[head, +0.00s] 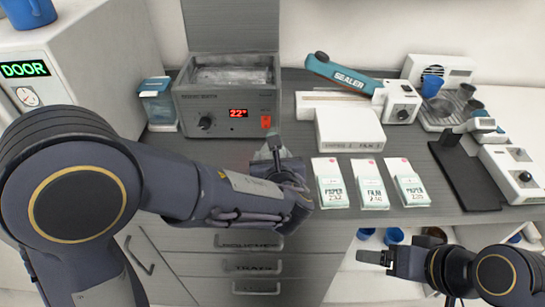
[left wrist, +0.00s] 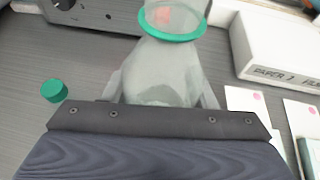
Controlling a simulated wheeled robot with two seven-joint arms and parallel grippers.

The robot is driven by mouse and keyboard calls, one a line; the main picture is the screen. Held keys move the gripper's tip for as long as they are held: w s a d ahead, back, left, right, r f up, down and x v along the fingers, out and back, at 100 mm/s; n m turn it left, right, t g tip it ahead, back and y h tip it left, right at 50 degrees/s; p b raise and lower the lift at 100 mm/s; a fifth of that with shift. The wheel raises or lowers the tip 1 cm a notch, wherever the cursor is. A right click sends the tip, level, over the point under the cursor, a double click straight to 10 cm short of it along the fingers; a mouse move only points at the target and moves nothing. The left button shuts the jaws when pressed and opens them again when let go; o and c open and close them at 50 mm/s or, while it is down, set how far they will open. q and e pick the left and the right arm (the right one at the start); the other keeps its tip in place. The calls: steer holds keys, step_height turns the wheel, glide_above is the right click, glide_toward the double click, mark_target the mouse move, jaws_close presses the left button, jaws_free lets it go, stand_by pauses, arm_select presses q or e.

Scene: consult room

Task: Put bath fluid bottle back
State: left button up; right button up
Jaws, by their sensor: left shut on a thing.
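My left gripper (head: 280,170) is shut on a translucent bottle with a green ring, held over the counter in front of the heated bath. The bottle (left wrist: 165,75) shows clearly in the left wrist view, between the two fingers, its green-ringed end pointing away. I cannot read a label on it. In the head view the gripper and arm hide most of it. A small green cap (left wrist: 54,91) lies on the counter to the left of the bottle. My right gripper (head: 375,257) is low in front of the counter, and its jaw gap is unclear.
The grey bath (head: 228,105) shows 22 on its display. A blue-lidded container (head: 157,101) stands left of it. A white film box (head: 349,130), several packets (head: 370,184), a sealer (head: 342,75) and a black plate (head: 465,172) fill the right side.

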arm_select(q)
steer(key=o, duration=1.1)
steer(key=shift+f, duration=0.1)
steer(key=shift+c, duration=0.2)
steer(key=shift+r, duration=0.25)
steer(key=v, duration=1.2)
steer(key=shift+p, duration=0.35)
steer(key=shift+f, duration=0.1)
